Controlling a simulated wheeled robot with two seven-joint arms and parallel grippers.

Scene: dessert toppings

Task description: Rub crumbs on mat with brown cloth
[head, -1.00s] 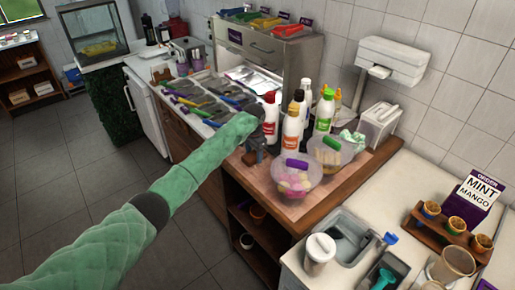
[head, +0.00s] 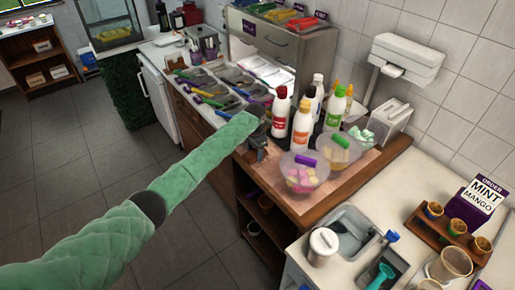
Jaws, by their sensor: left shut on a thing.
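My left gripper (head: 258,146) is a dark shape at the end of my green-sleeved arm, low over the front edge of the wooden counter, left of the clear bowls. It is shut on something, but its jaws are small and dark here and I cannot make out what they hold. I cannot pick out the brown cloth for certain. A reddish-brown mat or board surface (head: 288,199) lies under the bowls and bottles, just right of the gripper. Crumbs are too small to tell. My right gripper is not in view.
A bowl with pink and yellow pieces (head: 304,177) and a second clear bowl (head: 338,152) stand close right of the gripper. Several sauce bottles (head: 303,125) stand behind. Topping trays (head: 215,90) with colored handles lie to the left. A sink (head: 352,232) is at the lower right.

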